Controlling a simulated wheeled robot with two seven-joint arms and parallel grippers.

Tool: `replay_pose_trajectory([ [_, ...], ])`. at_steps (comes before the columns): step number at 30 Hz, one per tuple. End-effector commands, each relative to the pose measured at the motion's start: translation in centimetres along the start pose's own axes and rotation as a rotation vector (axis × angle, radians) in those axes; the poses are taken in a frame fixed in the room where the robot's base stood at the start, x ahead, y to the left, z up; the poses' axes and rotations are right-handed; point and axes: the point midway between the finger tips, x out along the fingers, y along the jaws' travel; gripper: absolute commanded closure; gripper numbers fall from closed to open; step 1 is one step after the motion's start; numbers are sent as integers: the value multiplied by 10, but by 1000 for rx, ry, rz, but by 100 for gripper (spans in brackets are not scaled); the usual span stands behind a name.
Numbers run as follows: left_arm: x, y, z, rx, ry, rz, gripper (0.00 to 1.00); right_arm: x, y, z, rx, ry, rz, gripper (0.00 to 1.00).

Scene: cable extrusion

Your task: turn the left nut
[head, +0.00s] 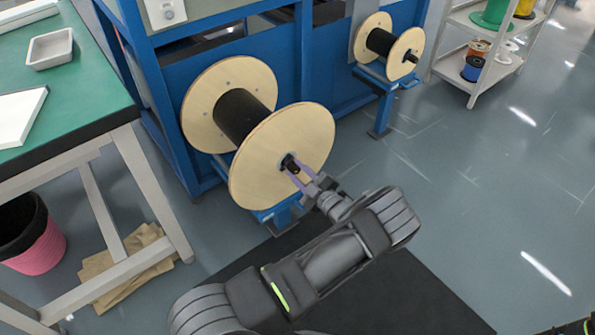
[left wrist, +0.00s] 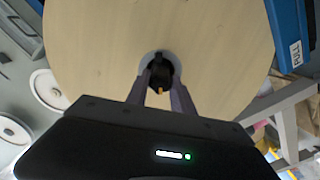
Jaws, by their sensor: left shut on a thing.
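The left nut (head: 289,162) is a small black piece at the hub of the large near spool (head: 305,130), which has pale wooden discs and a black wound core. My left gripper (head: 299,178) reaches this hub from the front right, its two fingers shut on the nut. In the left wrist view, the dark nut (left wrist: 160,68) sits between the fingers (left wrist: 163,80), against a grey ring on the disc. A small yellow mark shows just below it. The fingers partly hide the nut's sides. My right gripper is not in view.
A smaller wooden spool (head: 400,58) stands farther back on a blue stand. A green-topped workbench (head: 85,90) with a white tray (head: 50,48) is at the left. A pink bin (head: 38,245) stands below it. A shelf (head: 470,75) with spools is at the back right. Open floor lies right.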

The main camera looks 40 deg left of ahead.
Motion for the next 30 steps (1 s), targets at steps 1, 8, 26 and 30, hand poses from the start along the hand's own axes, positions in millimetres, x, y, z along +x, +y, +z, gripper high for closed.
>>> replay_pose_trajectory([
  [1,-1,-1,1,4,-2,-2,100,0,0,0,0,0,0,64],
  [8,-1,-1,1,4,-2,-2,100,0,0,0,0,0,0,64],
  [26,-1,0,0,1,0,0,50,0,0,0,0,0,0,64],
  [30,-12,1,0,1,-1,1,50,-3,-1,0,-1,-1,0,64],
])
